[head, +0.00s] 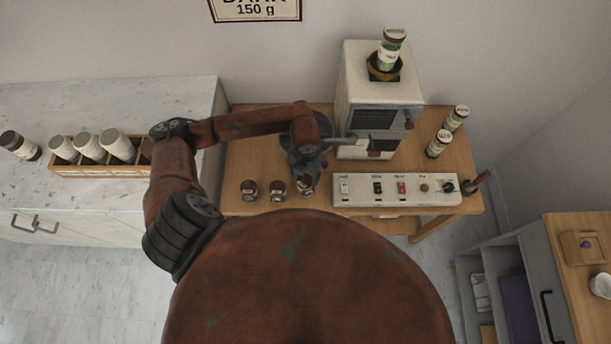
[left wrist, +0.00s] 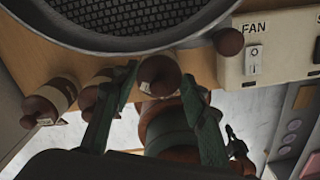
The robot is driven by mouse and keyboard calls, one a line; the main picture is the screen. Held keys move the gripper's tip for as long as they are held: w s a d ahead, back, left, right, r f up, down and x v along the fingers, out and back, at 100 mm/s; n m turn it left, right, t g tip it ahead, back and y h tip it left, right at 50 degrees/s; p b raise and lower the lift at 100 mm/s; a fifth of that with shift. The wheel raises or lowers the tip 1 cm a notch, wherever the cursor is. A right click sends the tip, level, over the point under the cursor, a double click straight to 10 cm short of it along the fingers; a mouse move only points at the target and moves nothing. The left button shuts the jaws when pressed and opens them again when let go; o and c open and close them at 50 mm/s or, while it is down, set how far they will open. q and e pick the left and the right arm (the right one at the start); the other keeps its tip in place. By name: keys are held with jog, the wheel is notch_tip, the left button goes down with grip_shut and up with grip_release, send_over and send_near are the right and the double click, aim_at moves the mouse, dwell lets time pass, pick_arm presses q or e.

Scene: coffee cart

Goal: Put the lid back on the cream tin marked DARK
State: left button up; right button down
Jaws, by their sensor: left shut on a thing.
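My left gripper (head: 303,180) is over the table in front of the white machine. In the left wrist view its green fingers (left wrist: 158,110) are shut on a small brown-knobbed piece (left wrist: 158,75) with a pale label; I cannot tell whether it is a lid. Two similar pieces (head: 249,190) (head: 277,187) stand to its left. Cream tins with dark bands (head: 437,147) (head: 455,118) stand on the table right of the machine. Another dark-ended cream tin (head: 19,145) is on the left counter. Tin labels are too small to read.
A wooden rack (head: 95,171) with cream cups or tins is on the left counter. The white machine (head: 380,95) has a hopper with a tin above it. A switch panel (head: 395,190) lines the table front. A mesh-bottomed round tray (left wrist: 130,15) is near the gripper. A wall sign (head: 255,10) reads 150 g.

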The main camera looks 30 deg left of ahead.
dwell(0.3)
pick_arm(q)
jog(key=o, duration=1.2)
jog(key=shift+o, duration=0.8)
jog(key=o, duration=0.3)
jog(key=shift+o, duration=0.2)
jog(key=shift+r+p, duration=2.3)
jog(key=shift+r, duration=1.25)
jog(key=shift+c, duration=0.6)
